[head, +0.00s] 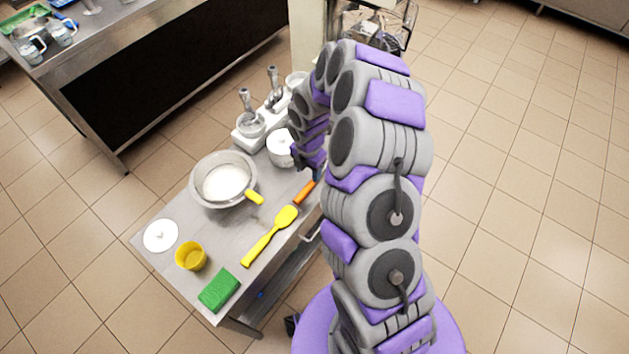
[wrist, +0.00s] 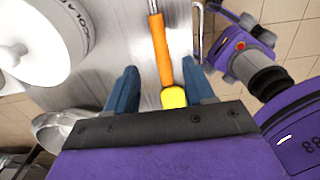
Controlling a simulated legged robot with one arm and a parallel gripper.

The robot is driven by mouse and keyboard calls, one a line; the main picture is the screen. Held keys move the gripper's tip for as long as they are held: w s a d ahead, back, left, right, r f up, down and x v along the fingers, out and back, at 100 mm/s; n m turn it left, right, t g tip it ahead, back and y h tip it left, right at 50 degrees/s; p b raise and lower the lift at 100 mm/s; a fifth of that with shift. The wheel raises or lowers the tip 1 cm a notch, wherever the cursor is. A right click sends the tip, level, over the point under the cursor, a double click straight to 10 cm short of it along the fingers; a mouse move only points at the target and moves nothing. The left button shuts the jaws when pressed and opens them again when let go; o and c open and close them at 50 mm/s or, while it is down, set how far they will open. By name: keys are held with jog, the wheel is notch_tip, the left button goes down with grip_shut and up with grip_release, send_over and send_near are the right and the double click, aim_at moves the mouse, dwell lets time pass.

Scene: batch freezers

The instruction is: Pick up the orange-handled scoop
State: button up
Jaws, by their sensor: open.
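The orange-handled scoop (head: 304,193) lies near the right edge of the steel table in the head view, partly hidden by my arm. In the wrist view its orange handle (wrist: 161,50) runs up the middle, with a thin metal shaft at the top; the scoop's head is out of view. My gripper (wrist: 159,67) is open, with one blue finger on each side of the handle in the picture. Whether the fingers are down at handle height I cannot tell. In the head view my gripper (head: 316,174) is mostly hidden, just beyond the handle.
A yellow spatula (head: 270,235) lies near the handle; a yellow piece (wrist: 173,97) shows at its lower end. A metal bowl (head: 196,200), white tub (head: 281,150), yellow cup (head: 191,257), green sponge (head: 219,290) and white lid (head: 160,235) share the table.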

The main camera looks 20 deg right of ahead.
aim_at(309, 185)
notch_tip(309, 185, down, 3)
jog(key=shift+d+f, duration=0.1)
notch_tip(309, 185, down, 5)
jog(key=shift+s+r+b, duration=0.1)
jog(key=shift+b, duration=0.6)
grip_shut()
